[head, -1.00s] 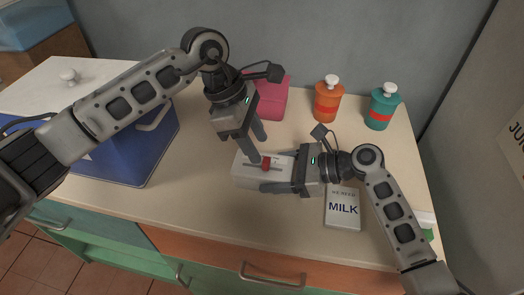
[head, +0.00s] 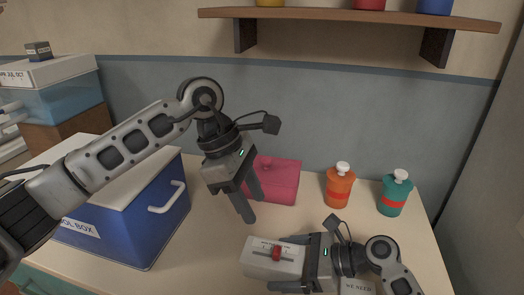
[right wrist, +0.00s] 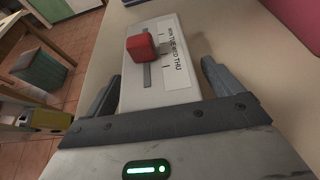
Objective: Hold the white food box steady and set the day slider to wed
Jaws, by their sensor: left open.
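The white food box (head: 256,268) lies on the counter at the lower middle of the head view. Its red slider knob (head: 276,254) stands in a slot on the top face. In the right wrist view the knob (right wrist: 141,47) is beside the TUE and WED labels; its exact mark is hard to tell. My left gripper (head: 252,210) is open and empty, above and behind the box, apart from the knob.
A blue tool box (head: 130,225) stands left. A pink box (head: 280,182) is behind my left gripper. An orange bottle (head: 339,187) and a teal bottle (head: 393,195) stand at the back right. A milk note (head: 356,286) lies by my right gripper. A shelf (head: 350,19) hangs above.

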